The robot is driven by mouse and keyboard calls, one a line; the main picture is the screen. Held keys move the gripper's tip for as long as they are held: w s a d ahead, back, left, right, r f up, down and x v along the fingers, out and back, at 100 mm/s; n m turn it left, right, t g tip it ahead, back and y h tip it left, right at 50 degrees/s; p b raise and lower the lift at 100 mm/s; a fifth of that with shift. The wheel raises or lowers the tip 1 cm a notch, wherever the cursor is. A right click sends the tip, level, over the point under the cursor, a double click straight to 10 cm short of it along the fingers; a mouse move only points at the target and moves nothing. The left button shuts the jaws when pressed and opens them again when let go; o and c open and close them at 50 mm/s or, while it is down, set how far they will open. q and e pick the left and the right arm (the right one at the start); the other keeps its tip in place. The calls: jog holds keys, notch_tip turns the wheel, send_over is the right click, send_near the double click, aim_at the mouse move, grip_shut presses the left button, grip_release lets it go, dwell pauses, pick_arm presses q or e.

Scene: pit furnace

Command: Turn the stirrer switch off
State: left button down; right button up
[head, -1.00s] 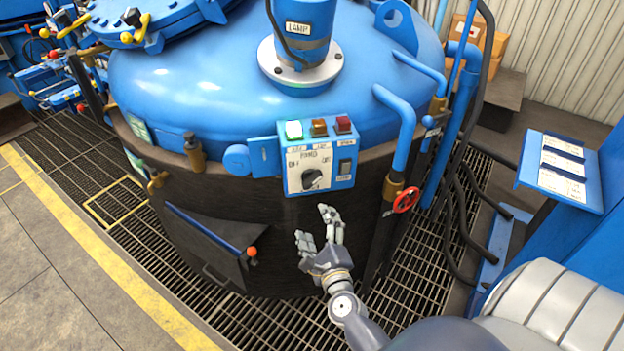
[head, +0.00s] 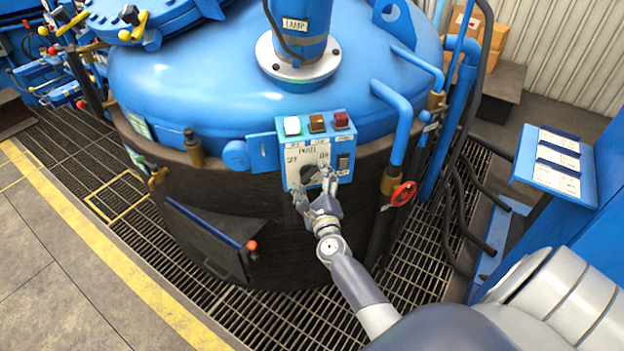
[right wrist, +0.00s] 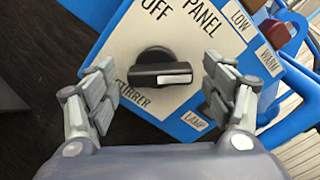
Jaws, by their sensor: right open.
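The stirrer switch is a black rotary knob (right wrist: 160,70) on a white plate on the blue control box (head: 346,120). In the right wrist view it lies nearly level, with a white mark toward its right end. The word OFF shows above it and STIRRER at its lower left. My right gripper (right wrist: 160,88) is open, one finger on each side of the knob, with visible gaps. In the head view the right gripper (head: 314,188) is at the lower part of the panel and partly covers the knob. My left gripper is not in view.
A black rocker switch (head: 343,162) is right of the plate.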

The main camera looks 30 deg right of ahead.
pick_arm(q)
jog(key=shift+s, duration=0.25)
pick_arm(e)
jog(key=shift+w, duration=0.1)
jog(key=c, duration=1.1)
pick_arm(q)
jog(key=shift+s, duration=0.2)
pick_arm(e)
jog(key=shift+o, duration=0.2)
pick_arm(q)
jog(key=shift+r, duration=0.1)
pick_arm(e)
jog(key=shift+n, duration=0.4)
jog(key=n+p, duration=0.1)
jog(key=n, duration=0.1)
jog(key=shift+r+n, duration=0.1)
jog(key=shift+n, duration=0.3)
jog(key=n+p, duration=0.2)
jog(key=n, duration=0.3)
jog(key=shift+a, duration=0.15)
jog(key=n+p, duration=0.1)
jog(key=n, duration=0.3)
jog(key=shift+n, duration=0.4)
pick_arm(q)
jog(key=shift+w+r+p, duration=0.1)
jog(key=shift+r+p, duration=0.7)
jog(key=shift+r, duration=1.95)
pick_arm(e)
jog(key=shift+a+n, duration=0.1)
jog(key=shift+n, duration=2.2)
